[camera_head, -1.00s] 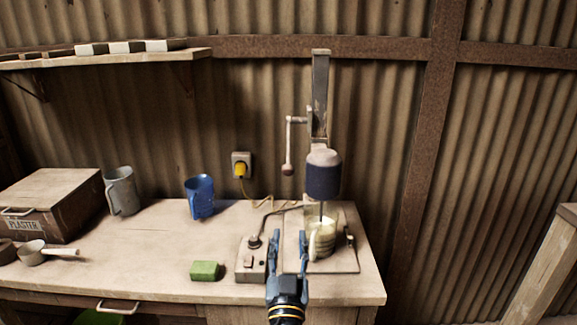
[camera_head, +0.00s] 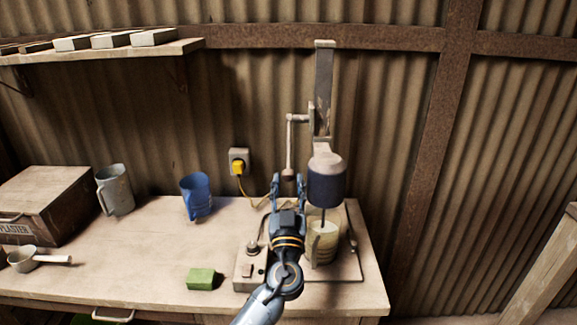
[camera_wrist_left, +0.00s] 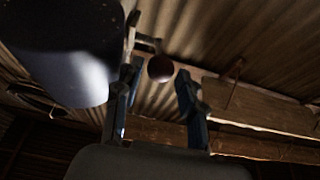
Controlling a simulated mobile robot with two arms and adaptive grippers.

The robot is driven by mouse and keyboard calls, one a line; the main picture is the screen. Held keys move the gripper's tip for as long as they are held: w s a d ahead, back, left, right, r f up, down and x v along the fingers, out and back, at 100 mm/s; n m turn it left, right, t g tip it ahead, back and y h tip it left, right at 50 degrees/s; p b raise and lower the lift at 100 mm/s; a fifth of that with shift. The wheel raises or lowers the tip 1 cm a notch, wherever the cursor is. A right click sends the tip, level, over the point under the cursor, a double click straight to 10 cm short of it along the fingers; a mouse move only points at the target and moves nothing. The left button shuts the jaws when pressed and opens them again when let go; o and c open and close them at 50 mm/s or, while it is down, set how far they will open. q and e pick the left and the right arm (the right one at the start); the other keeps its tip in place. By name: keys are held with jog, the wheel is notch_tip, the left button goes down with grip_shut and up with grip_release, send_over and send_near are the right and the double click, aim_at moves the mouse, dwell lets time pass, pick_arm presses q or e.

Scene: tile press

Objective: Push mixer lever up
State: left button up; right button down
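The mixer (camera_head: 326,182) has a dark blue motor head on an upright post (camera_head: 323,90). Its crank-like lever (camera_head: 290,145) hangs down on the left of the post and ends in a round knob (camera_head: 288,174). My left gripper (camera_head: 288,183) points up, with its fingers spread at either side of the knob in the head view. In the left wrist view the reddish knob (camera_wrist_left: 160,68) shows between the open fingers (camera_wrist_left: 158,92), near their tips; I see no contact. The motor head (camera_wrist_left: 65,50) fills the upper left there. My right gripper is not in view.
A pale jug (camera_head: 322,240) stands under the mixer, partly behind my gripper. A control box (camera_head: 247,270), green block (camera_head: 201,279), blue jug (camera_head: 196,195), grey jug (camera_head: 115,190), scoop (camera_head: 38,258) and plaster crate (camera_head: 45,200) are on the bench. A yellow plug (camera_head: 237,167) is behind.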

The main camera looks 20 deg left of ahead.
aim_at(289, 146)
pick_arm(q)
jog(key=shift+p+x, duration=0.3)
jog(key=shift+x, duration=0.95)
jog(key=shift+w+a+r, duration=0.1)
jog(key=shift+w+r, duration=0.05)
jog(key=shift+w, duration=0.2)
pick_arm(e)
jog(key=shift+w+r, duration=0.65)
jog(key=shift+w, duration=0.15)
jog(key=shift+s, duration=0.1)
pick_arm(q)
grip_shut()
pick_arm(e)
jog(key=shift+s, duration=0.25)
